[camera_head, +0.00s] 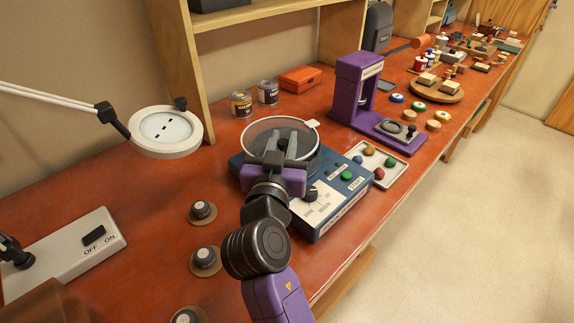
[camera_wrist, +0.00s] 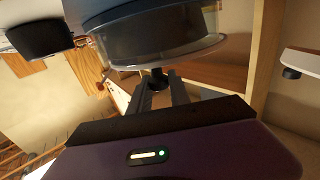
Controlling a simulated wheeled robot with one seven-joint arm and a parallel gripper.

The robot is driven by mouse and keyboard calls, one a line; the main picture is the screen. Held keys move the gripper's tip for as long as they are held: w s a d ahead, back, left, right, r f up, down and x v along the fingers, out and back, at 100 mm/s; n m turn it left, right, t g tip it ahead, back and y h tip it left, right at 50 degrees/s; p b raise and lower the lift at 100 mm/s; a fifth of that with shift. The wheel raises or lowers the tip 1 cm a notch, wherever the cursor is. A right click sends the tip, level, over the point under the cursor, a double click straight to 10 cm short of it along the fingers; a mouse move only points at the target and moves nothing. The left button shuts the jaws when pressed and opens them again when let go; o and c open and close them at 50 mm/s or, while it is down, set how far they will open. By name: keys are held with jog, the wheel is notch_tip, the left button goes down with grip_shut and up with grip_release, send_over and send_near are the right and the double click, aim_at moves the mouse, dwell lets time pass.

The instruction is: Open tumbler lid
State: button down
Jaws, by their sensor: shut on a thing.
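The tumbler is a blue machine (camera_head: 343,208) with a round dark drum and a clear round lid (camera_head: 262,125) on top. A pale tab shows at the lid's back right edge. My gripper (camera_head: 281,143) is over the lid, its fingers pointing toward the back. In the wrist view, the drum (camera_wrist: 155,38) and the clear lid rim (camera_wrist: 190,54) appear turned over at the top. There my gripper (camera_wrist: 160,86) is shut on a small black knob (camera_wrist: 157,76) at the lid. The fingers hide part of the lid in the head view, and I cannot tell whether it is lifted.
A magnifier lamp (camera_head: 165,131) hangs at the left. Two paint cans (camera_head: 241,104) and an orange box (camera_head: 301,78) stand behind. A purple press (camera_head: 352,88) and a tray of coloured stones (camera_head: 393,178) stand to the right. Dark round knobs (camera_head: 203,210) line the left front.

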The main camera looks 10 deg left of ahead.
jog(key=shift+w+a+f+m+h+b, duration=0.25)
jog(key=shift+h+b, duration=0.2)
jog(key=shift+b, duration=0.5)
jog(key=shift+w+a+f+m+h+b, duration=0.15)
jog(key=shift+a+m+h+b, duration=0.25)
jog(key=shift+b, duration=0.55)
jog(key=shift+r+h, duration=0.2)
jog(key=shift+h, duration=0.15)
jog(key=c, duration=1.2)
grip_release()
jog(key=shift+r, duration=0.15)
jog(key=shift+s, duration=0.1)
jog(key=s+a+b, duration=0.1)
jog(key=s, duration=0.6)
jog(key=shift+s, duration=0.3)
jog(key=shift+a, duration=0.1)
